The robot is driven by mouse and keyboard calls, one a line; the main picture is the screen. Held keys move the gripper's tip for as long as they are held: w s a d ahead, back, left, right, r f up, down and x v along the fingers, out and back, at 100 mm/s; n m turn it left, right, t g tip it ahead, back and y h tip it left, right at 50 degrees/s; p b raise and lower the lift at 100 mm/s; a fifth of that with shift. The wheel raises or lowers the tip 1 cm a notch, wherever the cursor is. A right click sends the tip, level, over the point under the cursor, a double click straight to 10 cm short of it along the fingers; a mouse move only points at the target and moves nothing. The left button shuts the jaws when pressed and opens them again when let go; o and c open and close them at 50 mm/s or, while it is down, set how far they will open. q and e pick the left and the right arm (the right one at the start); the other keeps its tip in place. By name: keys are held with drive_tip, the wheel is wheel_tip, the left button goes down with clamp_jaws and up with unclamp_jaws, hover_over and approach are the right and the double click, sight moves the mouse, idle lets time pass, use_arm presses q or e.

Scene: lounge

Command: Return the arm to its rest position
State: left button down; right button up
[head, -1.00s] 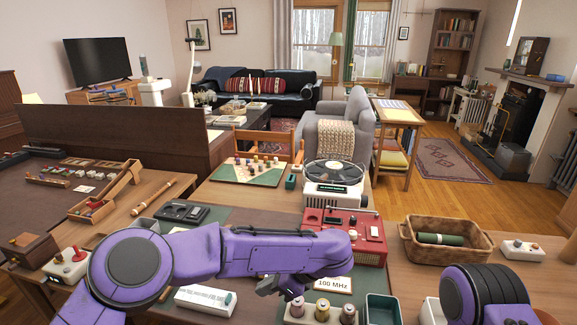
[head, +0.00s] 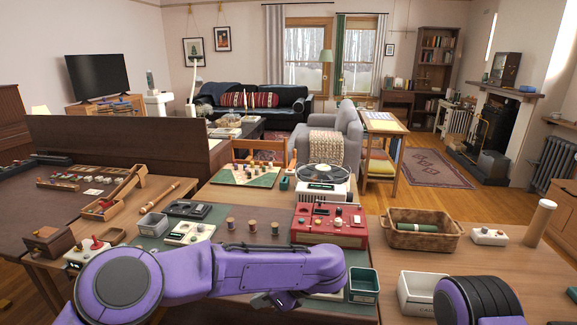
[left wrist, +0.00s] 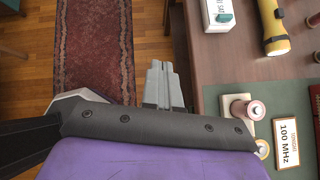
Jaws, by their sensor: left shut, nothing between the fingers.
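My left arm (head: 240,274) is purple and reaches in from the left across the near part of the table. Its gripper (head: 274,301) hangs low at the table's near side, partly hidden by the forearm. In the left wrist view the grey fingers (left wrist: 164,84) are together with nothing between them. They show against the rug and floor, just left of the table edge. A purple part of my right arm (head: 480,302) shows at the bottom right; its gripper is out of view.
The wrist view shows a pink spool (left wrist: 256,110), a 100 MHz card (left wrist: 287,143) and a yellow flashlight (left wrist: 273,28) on the table. The head view shows a red radio (head: 331,224), a green bin (head: 363,286), a wicker basket (head: 423,243) and a white box (head: 417,293).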

use_arm(q)
wheel_tip(320, 180, down, 10)
drive_tip(key=w+a+m+t+h, duration=0.15)
drive_tip(key=m+t, duration=0.65)
drive_tip(key=m, duration=1.3)
drive_tip(key=s+a+f+m+h, duration=0.4)
drive_tip(key=s+f+m, duration=0.3)
drive_tip(key=f+m, duration=0.3)
drive_tip(key=s+a+f+m+g, duration=0.3)
drive_tip(key=s+a+m, duration=0.2)
drive_tip(key=s+a, duration=0.4)
drive_tip(key=s+a+f+m+g, duration=0.3)
drive_tip(key=s+a+m, duration=0.3)
drive_tip(key=s, duration=1.1)
drive_tip(key=a+g, duration=0.1)
drive_tip(key=a, duration=0.2)
drive_tip(key=shift+s+a, duration=0.3)
drive_tip(key=shift+a, duration=0.05)
